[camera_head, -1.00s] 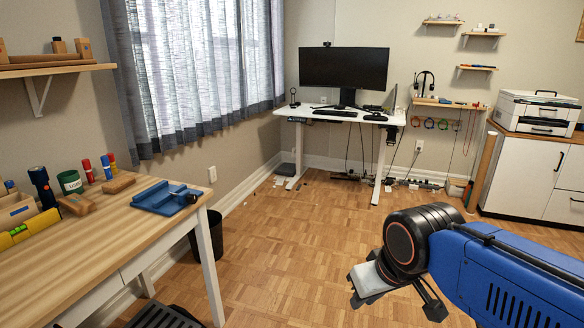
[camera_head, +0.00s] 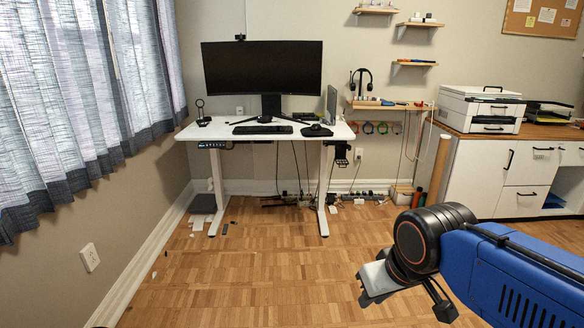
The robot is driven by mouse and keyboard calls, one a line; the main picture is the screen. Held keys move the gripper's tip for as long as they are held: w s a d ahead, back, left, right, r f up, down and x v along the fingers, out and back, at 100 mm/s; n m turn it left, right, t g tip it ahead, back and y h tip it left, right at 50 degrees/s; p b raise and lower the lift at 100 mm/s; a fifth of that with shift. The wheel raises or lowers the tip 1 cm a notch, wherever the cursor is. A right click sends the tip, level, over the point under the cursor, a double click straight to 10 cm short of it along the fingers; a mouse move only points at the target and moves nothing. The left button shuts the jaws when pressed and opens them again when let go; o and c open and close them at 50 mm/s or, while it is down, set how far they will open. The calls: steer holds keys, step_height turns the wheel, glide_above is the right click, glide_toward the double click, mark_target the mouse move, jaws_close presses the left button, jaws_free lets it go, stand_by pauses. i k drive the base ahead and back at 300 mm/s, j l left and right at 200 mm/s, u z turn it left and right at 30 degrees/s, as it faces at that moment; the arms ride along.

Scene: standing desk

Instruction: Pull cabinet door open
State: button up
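A white cabinet stands at the right under a wooden top. Its door (camera_head: 478,176) is white with a dark vertical handle (camera_head: 508,159) near its right edge, and it looks shut. To its right are white drawers (camera_head: 520,201) with dark handles. My gripper (camera_head: 400,308) is at the lower right, in front of my blue arm, well apart from the cabinet and nearer to me. Two dark fingers show, spread apart, with nothing seen between them; the lower frame edge is close below.
A white standing desk (camera_head: 190,131) with a monitor (camera_head: 262,68) stands at the back. A printer (camera_head: 482,108) sits on the cabinet. A cardboard tube (camera_head: 438,168) and bottles stand left of the cabinet. Cables lie under the desk.

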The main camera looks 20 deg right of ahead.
mark_target(481, 167)
steer(key=i+l+z, duration=0.1)
steer(key=i+z, duration=0.35)
steer(key=i, duration=0.4)
steer(key=i+j+z, duration=0.25)
steer(key=i+z, duration=0.2)
steer(key=i, duration=0.4)
steer(key=i+l+z, duration=0.25)
steer(key=i+z, duration=0.2)
steer(key=i, duration=0.2)
steer(key=i+z, duration=0.5)
steer(key=i, duration=0.15)
steer(key=i+j+z, duration=0.25)
steer(key=i+z, duration=0.2)
steer(key=i, duration=0.2)
steer(key=i+l+u, duration=0.1)
steer(key=i+u, duration=0.15)
steer(key=i, duration=0.2)
steer(key=i+l+u, duration=0.25)
steer(key=i, duration=0.15)
